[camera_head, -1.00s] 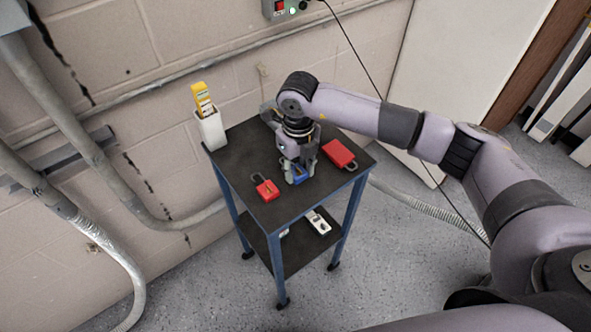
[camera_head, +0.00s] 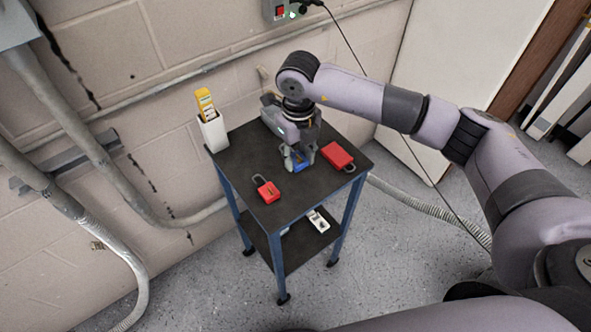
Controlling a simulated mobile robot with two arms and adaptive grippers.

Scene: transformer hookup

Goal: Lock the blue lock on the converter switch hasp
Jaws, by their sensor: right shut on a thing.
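The blue lock (camera_head: 299,167) is at my right gripper (camera_head: 298,160), over the dark top of a small cart. The gripper is shut on it and hides most of it, so I cannot tell whether its shackle is open or whether it clears the cart top. A grey box with a red switch (camera_head: 280,11) is on the wall at the top edge; I cannot make out a hasp on it. My left gripper is not in view.
The cart (camera_head: 235,167) has blue legs and a lower shelf with a small white item (camera_head: 318,221). A red padlock (camera_head: 266,189) and a larger red lock (camera_head: 338,155) lie on top. A white holder (camera_head: 212,132) with yellow tags (camera_head: 206,103) stands at the back left corner.

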